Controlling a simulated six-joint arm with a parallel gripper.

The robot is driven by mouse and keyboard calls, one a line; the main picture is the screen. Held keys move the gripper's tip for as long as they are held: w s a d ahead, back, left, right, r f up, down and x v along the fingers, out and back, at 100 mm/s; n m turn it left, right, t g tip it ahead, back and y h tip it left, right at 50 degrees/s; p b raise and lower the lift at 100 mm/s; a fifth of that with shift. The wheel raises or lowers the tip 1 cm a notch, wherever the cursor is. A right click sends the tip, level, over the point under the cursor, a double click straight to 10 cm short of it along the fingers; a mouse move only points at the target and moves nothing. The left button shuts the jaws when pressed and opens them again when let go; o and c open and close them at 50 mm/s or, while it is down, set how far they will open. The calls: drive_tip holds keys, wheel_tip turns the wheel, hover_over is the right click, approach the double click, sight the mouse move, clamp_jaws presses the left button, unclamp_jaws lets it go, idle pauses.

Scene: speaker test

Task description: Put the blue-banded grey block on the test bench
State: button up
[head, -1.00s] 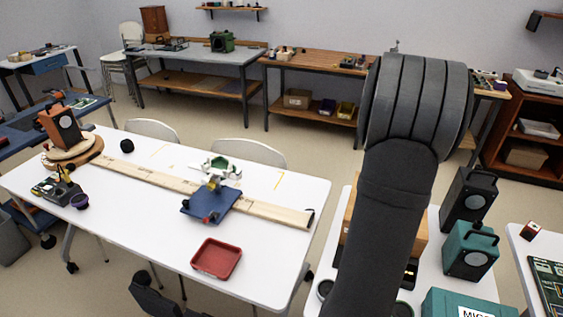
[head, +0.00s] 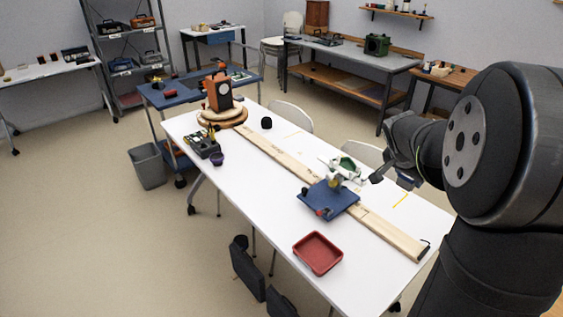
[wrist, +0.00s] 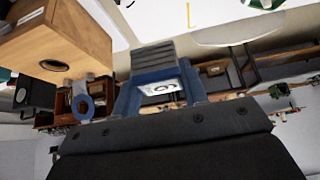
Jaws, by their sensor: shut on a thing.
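My gripper (head: 388,178) shows at the right of the head view, in front of the far long side of the white table (head: 385,285), near its right half. In the wrist view my gripper (wrist: 158,88) is shut on a grey ridged block with blue parts (wrist: 153,54), which appears to be the blue-banded grey block. Its far side is hidden, and the head view is too small to show it clearly. I take the white table to be the test bench. It bears a long wooden rail (head: 280,157) with a blue carriage (head: 328,200).
An orange speaker (head: 219,92) stands on a round wooden base at the table's far left end. A red tray (head: 318,253) lies near the front edge. Chairs (head: 292,115) stand along the far side. A wooden speaker box (wrist: 60,45) is close in the wrist view.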

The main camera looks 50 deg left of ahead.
drive_tip(key=shift+s+a, duration=0.65)
drive_tip(key=shift+s, duration=0.05)
wheel_tip(320, 180, down, 18)
hover_over(351, 230)
drive_tip(key=s, duration=0.2)
drive_tip(key=f, duration=0.7)
drive_tip(key=shift+s+d, duration=0.2)
drive_tip(key=shift+a+f, duration=0.1)
drive_tip(key=shift+f, duration=1.95)
drive_tip(key=shift+f, duration=0.1)
drive_tip(key=o, duration=1)
